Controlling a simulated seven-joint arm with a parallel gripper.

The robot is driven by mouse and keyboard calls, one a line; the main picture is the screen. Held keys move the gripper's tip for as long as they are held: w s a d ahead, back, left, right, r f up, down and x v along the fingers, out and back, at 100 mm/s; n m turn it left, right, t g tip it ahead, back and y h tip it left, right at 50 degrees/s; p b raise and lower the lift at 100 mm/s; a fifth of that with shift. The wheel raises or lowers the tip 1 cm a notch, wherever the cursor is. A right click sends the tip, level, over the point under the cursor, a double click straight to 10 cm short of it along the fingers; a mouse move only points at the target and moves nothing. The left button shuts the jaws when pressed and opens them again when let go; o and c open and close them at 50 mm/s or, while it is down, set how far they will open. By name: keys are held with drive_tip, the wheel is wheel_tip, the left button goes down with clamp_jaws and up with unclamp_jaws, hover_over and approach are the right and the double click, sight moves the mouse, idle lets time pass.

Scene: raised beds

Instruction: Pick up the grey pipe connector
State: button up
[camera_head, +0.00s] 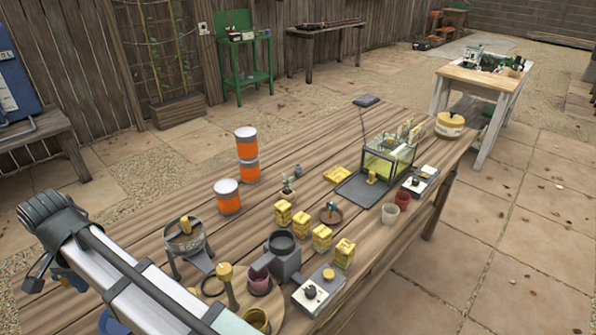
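A grey block-like fitting with a round dark opening on top (285,261) stands on the wooden table, near its front middle. It looks most like the grey pipe connector, and a short spout seems to point left from it. My arm crosses the lower left of the view, well to the left of the fitting. I cannot make out two clear fingertips there, so whether my gripper is open or shut does not show. Nothing of mine touches the fitting.
A metal bowl stand (187,240) is to the left. Orange-and-white cans (227,198) stand farther back. The far-left tabletop is clear.

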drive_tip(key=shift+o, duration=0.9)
